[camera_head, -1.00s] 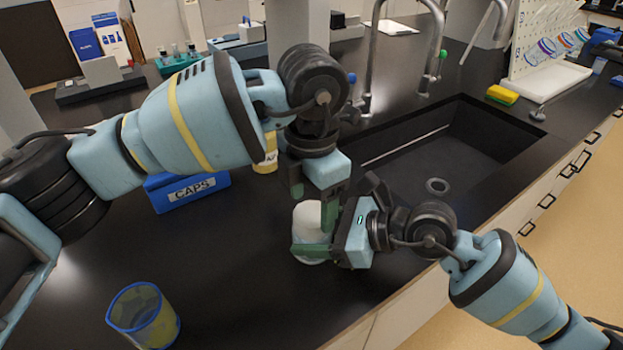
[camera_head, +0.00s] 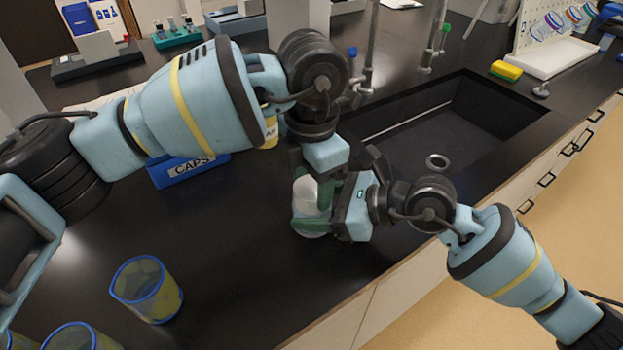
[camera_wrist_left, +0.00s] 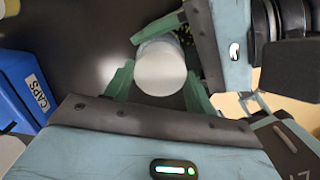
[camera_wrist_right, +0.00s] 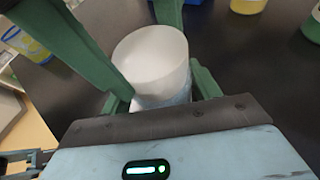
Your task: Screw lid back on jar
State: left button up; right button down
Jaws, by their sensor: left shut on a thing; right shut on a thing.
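The jar (camera_wrist_right: 178,97) stands on the black bench, with its white lid (camera_wrist_left: 160,68) at its top; the lid also shows in the head view (camera_head: 306,195). My left gripper (camera_head: 312,183) comes down from above, with its green fingers on either side of the lid, shut on it. My right gripper (camera_head: 326,222) reaches in from the right and is shut on the jar body below. The fingers and the lid hide most of the jar, so I cannot tell how the lid's thread sits.
A blue CAPS box (camera_head: 180,172) stands left behind the jar, partly behind my left arm. A yellow-labelled container (camera_head: 270,132) is behind it. Blue-rimmed beakers (camera_head: 147,290) stand at front left. The sink (camera_head: 430,130) lies to the right. The bench's front edge is close.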

pick_arm(q)
jog(key=m, duration=1.1)
jog(key=o, duration=1.1)
jog(key=shift+r, duration=2.25)
jog(key=shift+c, duration=1)
jog(key=n, duration=0.2)
jog(key=r+n, duration=0.1)
jog(key=n, duration=0.1)
jog(key=shift+r, duration=0.2)
notch_tip(320, 180, up, 2)
jog(key=n, duration=0.7)
